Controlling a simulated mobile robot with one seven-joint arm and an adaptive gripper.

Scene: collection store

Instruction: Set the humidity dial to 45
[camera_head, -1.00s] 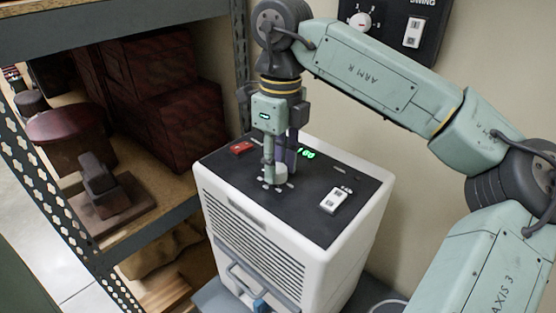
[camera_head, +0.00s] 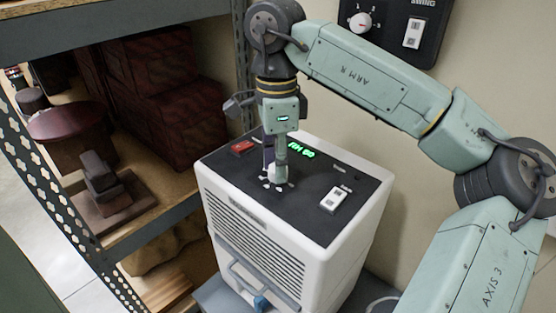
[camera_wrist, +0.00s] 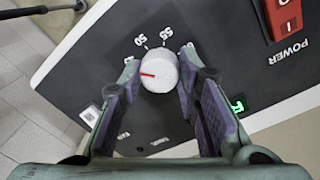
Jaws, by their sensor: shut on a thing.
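The humidity dial is a round white knob (camera_wrist: 158,72) with a red pointer line, on the dark top panel of a white dehumidifier (camera_head: 318,237). The dial (camera_head: 273,171) is partly hidden by my gripper in the head view. In the wrist view the red line points left, and the printed marks 50 and 55 lie above the knob. My gripper (camera_wrist: 160,66) points down, with its two fingertips closed on opposite sides of the knob. It also shows in the head view (camera_head: 278,176). The green display (camera_head: 301,150) seems to read RH 60, but is small.
A red power switch (camera_wrist: 283,15) and a white rocker switch (camera_head: 334,200) share the panel. A metal shelf with dark red boxes (camera_head: 180,115) stands close on the left. A wall panel with another dial (camera_head: 360,23) is behind.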

